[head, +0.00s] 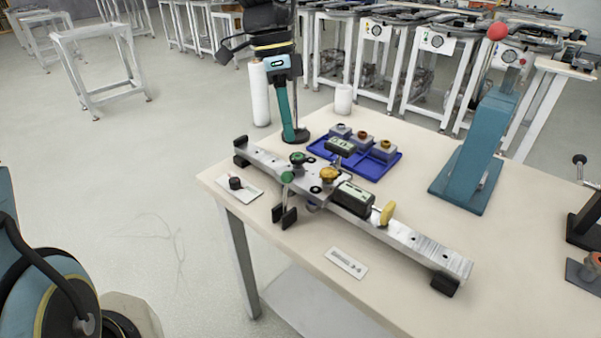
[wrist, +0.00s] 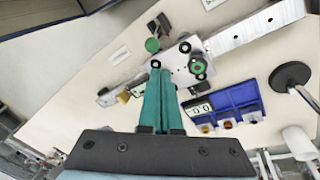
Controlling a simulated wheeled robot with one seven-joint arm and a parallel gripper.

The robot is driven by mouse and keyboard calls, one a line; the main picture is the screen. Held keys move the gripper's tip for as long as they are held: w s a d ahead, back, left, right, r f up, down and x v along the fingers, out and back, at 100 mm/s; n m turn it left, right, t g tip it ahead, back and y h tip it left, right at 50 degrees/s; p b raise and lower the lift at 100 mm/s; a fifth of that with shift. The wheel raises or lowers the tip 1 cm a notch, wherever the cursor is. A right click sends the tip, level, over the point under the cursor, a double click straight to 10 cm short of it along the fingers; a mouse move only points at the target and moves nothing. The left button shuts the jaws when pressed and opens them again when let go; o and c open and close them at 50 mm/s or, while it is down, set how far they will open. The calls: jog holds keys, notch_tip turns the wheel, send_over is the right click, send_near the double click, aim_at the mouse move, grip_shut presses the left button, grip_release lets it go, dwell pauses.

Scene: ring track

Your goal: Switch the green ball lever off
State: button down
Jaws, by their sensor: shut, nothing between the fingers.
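The green ball (head: 287,177) sits on a short lever on the near side of the metal rail fixture (head: 420,251), above a black forked piece (head: 285,215). In the wrist view the green ball (wrist: 152,45) shows just beyond my fingertips. A separate green round knob (head: 297,158) is on top of the fixture; it also shows in the wrist view (wrist: 197,67). My gripper (head: 287,137) has teal fingers pointing down, over the table behind the fixture. In the wrist view the fingers (wrist: 160,72) are shut together and empty. They look apart from the ball.
A blue tray (head: 385,169) with small capped parts lies behind the fixture. A black disc base with a pole (wrist: 290,75) stands near my fingers. A yellow knob (head: 329,174) and teal press (head: 478,155) are to the right. The table front is fairly clear.

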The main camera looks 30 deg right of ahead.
aim_at(285, 194)
jog(key=s+d+m, duration=0.1)
jog(key=s+r, duration=0.1)
jog(key=s+d+m, duration=0.1)
jog(key=s, duration=0.1)
jog(key=shift+d+r+m+g, duration=0.3)
jog(key=shift+d+r, duration=0.05)
jog(key=shift+r, duration=0.05)
jog(key=shift+f, duration=0.1)
jog(key=x, duration=0.9)
jog(key=shift+s+a+f+p, duration=0.1)
jog(key=shift+f+p, duration=0.3)
jog(key=shift+w+a+r+p, duration=0.15)
jog(key=shift+w+a+p, duration=0.25)
jog(key=shift+w+a, duration=0.3)
jog(key=shift+w+a+r+p, duration=0.1)
jog(key=shift+w+a+p, duration=0.3)
jog(key=shift+w+a, duration=0.35)
jog(key=shift+s, duration=0.1)
